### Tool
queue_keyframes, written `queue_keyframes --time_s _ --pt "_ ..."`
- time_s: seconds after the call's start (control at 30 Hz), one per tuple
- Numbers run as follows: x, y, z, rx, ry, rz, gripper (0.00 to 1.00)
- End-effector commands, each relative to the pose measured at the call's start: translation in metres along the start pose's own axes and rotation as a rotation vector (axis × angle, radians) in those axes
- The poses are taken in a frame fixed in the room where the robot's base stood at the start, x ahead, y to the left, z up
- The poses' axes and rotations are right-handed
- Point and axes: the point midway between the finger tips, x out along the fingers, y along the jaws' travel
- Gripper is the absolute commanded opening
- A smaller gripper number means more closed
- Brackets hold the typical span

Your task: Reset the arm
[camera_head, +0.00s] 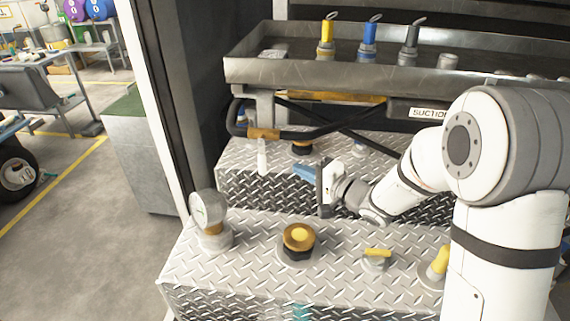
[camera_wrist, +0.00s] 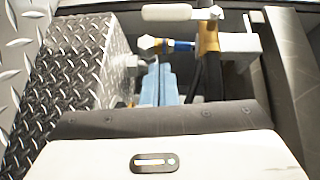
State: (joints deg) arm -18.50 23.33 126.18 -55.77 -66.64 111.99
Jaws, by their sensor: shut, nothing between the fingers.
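My white and grey arm reaches in from the right in the head view. My gripper (camera_head: 300,169) has light blue fingers, pressed together and empty, pointing left over the diamond-plate step. In the wrist view my gripper (camera_wrist: 160,72) also shows its blue fingers side by side with nothing between them. A nozzle with an orange collar (camera_head: 263,133) and a white handle (camera_head: 262,156) hangs just left of the fingertips. The wrist view shows the white handle (camera_wrist: 166,12) and orange collar (camera_wrist: 208,40) beyond the fingers. The exact gap is unclear.
A metal tray (camera_head: 350,74) with yellow, blue and grey fittings stands above. A black hose (camera_head: 325,134) runs under it. A round gauge (camera_head: 208,208), an orange-topped cap (camera_head: 298,240) and yellow-handled valves (camera_head: 377,254) stand on the lower diamond plate (camera_head: 235,285).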

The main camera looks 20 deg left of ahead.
Motion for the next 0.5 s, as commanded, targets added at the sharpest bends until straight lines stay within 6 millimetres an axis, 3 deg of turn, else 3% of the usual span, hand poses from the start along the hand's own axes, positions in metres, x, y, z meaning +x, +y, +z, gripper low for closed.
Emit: queue_keyframes --time_s 0.03,0.2,0.5 --pt "-0.014 0.002 -0.002 -0.001 0.005 -0.001 0.00" --pt "-0.048 0.005 -0.001 -0.001 0.005 0.000 0.00" --pt "-0.072 0.006 0.000 -0.002 0.000 -0.001 0.00"
